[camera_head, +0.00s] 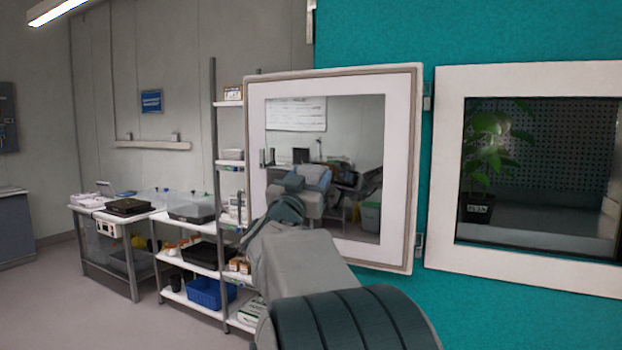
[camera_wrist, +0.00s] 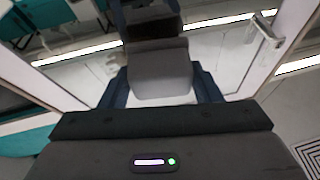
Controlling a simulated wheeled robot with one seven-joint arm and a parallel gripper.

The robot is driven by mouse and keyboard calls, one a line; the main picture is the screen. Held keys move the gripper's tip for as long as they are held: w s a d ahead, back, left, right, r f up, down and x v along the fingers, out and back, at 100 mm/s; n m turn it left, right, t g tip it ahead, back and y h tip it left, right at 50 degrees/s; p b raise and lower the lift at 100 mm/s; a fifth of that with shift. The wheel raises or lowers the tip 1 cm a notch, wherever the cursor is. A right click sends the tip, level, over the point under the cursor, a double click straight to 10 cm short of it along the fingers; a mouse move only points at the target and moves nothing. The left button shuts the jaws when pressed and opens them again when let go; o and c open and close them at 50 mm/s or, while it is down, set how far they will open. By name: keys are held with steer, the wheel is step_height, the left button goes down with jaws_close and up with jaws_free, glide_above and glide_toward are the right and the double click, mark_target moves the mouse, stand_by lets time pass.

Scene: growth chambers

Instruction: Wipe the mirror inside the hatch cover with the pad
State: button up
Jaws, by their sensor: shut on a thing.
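The hatch cover (camera_head: 417,150) stands swung open at the left of the chamber opening. Its inner face carries a mirror (camera_head: 345,120) in a white frame, which reflects the room and part of my arm. My arm reaches across the mirror's lower left part and hides it; my gripper is hard to make out there. In the wrist view, my gripper (camera_wrist: 162,82) is shut on a grey block-like pad (camera_wrist: 160,62). The mirror (camera_wrist: 222,50) spreads beyond the pad, and a dark reflection meets the pad's far edge. I cannot tell whether pad and mirror touch.
A teal wall (camera_head: 380,35) holds the chamber opening (camera_head: 450,90), with a potted plant (camera_head: 480,205) inside. Left of the cover stand a shelf rack (camera_head: 213,130) with boxes and a blue bin (camera_head: 210,293), and a bench (camera_head: 133,275). Floor at far left is clear.

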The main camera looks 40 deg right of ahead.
steer(key=s+a, duration=0.4)
steer(key=a, duration=0.3)
steer(key=shift+s+b, duration=0.25)
steer(key=shift+b, duration=0.05)
steer(key=shift+w, duration=0.1)
stand_by(0.4)
steer(key=shift+m+g+h, duration=0.4)
steer(key=shift+g, duration=0.3)
steer(key=shift+w+d+f, duration=0.25)
steer(key=shift+w+d, duration=0.5)
steer(key=shift+d, duration=0.3)
steer(key=shift+w+d+f, duration=0.2)
steer(key=shift+w+d, duration=0.6)
steer(key=shift+d, duration=0.2)
steer(key=shift+w+d+f, duration=0.25)
steer(key=shift+w+d, duration=0.5)
steer(key=shift+d, duration=0.3)
steer(key=shift+w+d+p, duration=0.15)
steer(key=shift+w+d, duration=0.05)
steer(key=shift+d, duration=0.3)
steer(key=shift+w+d+p, duration=0.15)
steer(key=shift+w+d, duration=0.05)
steer(key=shift+d, duration=0.25)
